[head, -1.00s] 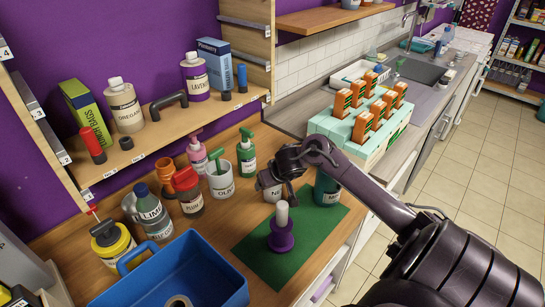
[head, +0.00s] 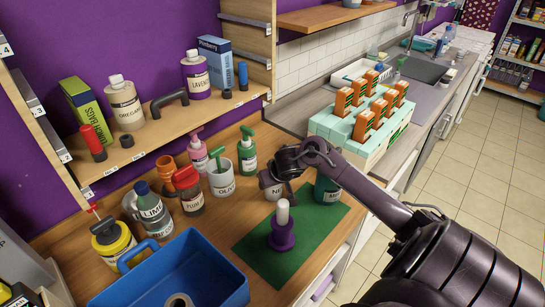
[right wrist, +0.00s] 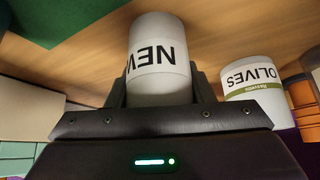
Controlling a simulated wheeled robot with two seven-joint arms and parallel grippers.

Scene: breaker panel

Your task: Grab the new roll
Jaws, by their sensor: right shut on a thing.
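The new roll (right wrist: 158,48) is a white cylinder with partly visible black "NEW" lettering in the right wrist view. It stands on the wooden counter, and a small part of it (head: 268,186) shows behind my gripper in the head view. My right gripper (head: 278,182) is shut on the roll, with one finger on each side of it. The fingertips are partly hidden by the roll. My left gripper is not in view.
A purple holder with a white post (head: 282,235) stands on a green mat (head: 255,255) just in front. A dark green container (head: 327,188) is close on the right. The olives container (head: 221,180) and other bottles stand left. A blue bin (head: 215,262) is at front left.

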